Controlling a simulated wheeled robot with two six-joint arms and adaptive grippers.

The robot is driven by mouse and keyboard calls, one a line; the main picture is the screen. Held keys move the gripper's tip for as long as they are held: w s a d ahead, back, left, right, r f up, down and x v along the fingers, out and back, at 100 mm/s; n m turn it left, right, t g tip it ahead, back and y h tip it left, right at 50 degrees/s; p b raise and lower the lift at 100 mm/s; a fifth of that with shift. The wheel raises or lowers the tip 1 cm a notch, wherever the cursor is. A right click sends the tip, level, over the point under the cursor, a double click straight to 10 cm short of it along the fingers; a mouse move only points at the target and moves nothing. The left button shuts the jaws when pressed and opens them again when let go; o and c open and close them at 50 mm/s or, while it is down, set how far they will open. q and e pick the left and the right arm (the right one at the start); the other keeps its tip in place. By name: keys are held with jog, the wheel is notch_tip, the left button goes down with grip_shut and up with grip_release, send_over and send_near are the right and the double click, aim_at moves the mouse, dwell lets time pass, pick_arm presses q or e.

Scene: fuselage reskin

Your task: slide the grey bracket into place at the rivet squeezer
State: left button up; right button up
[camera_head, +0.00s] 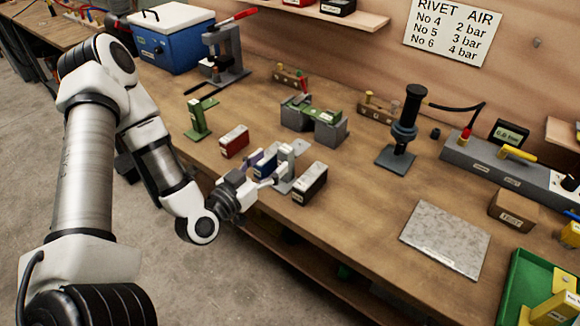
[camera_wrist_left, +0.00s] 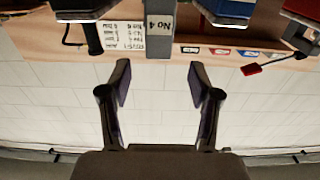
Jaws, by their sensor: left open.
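The grey bracket (camera_head: 285,158) stands upright on the bench among small boxes. In the wrist view a grey upright piece marked "No 4" (camera_wrist_left: 160,32), which looks like this bracket, lies beyond and between my fingertips. My left gripper (camera_head: 268,181) is at the bench's front edge, close to the bracket; it is open, with an empty gap between its fingers in the wrist view (camera_wrist_left: 159,82). I cannot tell whether a finger touches the bracket. A black upright tool with a hose (camera_head: 404,128), probably the rivet squeezer, stands farther right. My right gripper is not in view.
A red box (camera_head: 233,141), a blue box (camera_head: 265,162) and a black box (camera_head: 310,184) stand close around the bracket. A green bracket (camera_head: 198,118) stands to the left. Grey blocks (camera_head: 315,124) sit behind. Bare bench lies between the black box and a speckled plate (camera_head: 444,238).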

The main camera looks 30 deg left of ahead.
aim_at(282, 152)
pick_arm(q)
jog(key=shift+w+d+r, duration=0.1)
jog(key=shift+w+r, duration=0.1)
jog(key=shift+w, duration=0.15)
jog(key=w, duration=0.3)
jog(key=w+p, duration=0.1)
jog(key=w, duration=0.1)
jog(key=shift+w+d+f, duration=0.15)
jog(key=shift+w+d, duration=0.1)
jog(key=shift+d, duration=0.05)
jog(key=shift+s, duration=0.2)
grip_shut()
